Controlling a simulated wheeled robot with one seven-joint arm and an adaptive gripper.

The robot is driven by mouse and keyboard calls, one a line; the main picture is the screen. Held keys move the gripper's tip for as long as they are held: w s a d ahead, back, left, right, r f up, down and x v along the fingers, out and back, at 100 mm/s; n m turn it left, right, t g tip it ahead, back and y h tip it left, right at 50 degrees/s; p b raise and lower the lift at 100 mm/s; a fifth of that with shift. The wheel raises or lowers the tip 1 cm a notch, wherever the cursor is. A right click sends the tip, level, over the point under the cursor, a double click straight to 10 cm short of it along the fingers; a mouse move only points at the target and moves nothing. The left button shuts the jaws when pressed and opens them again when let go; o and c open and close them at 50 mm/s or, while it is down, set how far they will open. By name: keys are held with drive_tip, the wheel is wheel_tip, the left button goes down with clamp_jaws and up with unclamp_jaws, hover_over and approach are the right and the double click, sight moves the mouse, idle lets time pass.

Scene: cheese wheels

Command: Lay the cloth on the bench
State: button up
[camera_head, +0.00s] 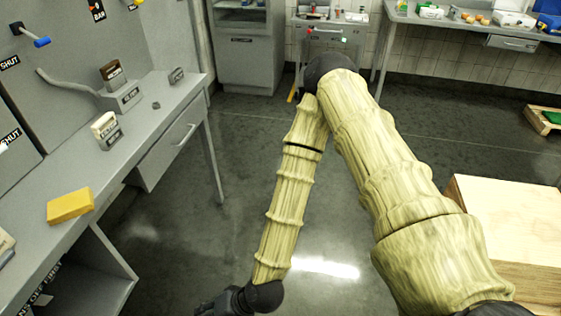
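A yellow folded cloth or sponge-like block (70,206) lies flat on the grey bench (112,172) at the left; I cannot tell which it is. The bench runs along the left wall. My arm, in pale yellow ribbed sleeves, reaches out over the floor and folds back down. My gripper (222,304) is a dark shape at the bottom edge, right of the bench and apart from the yellow block. Its fingers are cut off or too dark to read, so its opening and anything in it are hidden.
Small labelled holders (122,96) stand on the bench towards the back. A drawer (172,143) is under it. A wooden block or table (510,210) stands at the right. A grey cabinet (243,45) and a cluttered table (470,22) line the back. The floor between is clear.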

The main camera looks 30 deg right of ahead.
drive_tip(key=s+d+f+n+g+h, duration=0.1)
drive_tip(key=s+d+f+h, duration=0.2)
drive_tip(key=d, duration=0.6)
drive_tip(key=s+d+f+n+g+h, duration=0.1)
drive_tip(key=s+d+f+h, duration=0.1)
drive_tip(key=s+d+f, duration=0.4)
drive_tip(key=s+d, duration=0.1)
drive_tip(key=d, duration=0.2)
drive_tip(key=shift+d+n+g+h, duration=0.2)
drive_tip(key=shift+n+g+h, duration=0.1)
drive_tip(key=shift+g+h, duration=0.1)
drive_tip(key=shift+n+g+h, duration=0.3)
drive_tip(key=shift+h, duration=0.6)
drive_tip(key=d, duration=0.2)
drive_tip(key=s+d, duration=0.1)
drive_tip(key=d, duration=0.3)
drive_tip(key=shift+s+d+f, duration=0.1)
drive_tip(key=shift+s+d, duration=0.1)
drive_tip(key=shift+s, duration=0.15)
drive_tip(key=c, duration=0.4)
drive_tip(key=shift+d, duration=0.1)
clamp_jaws()
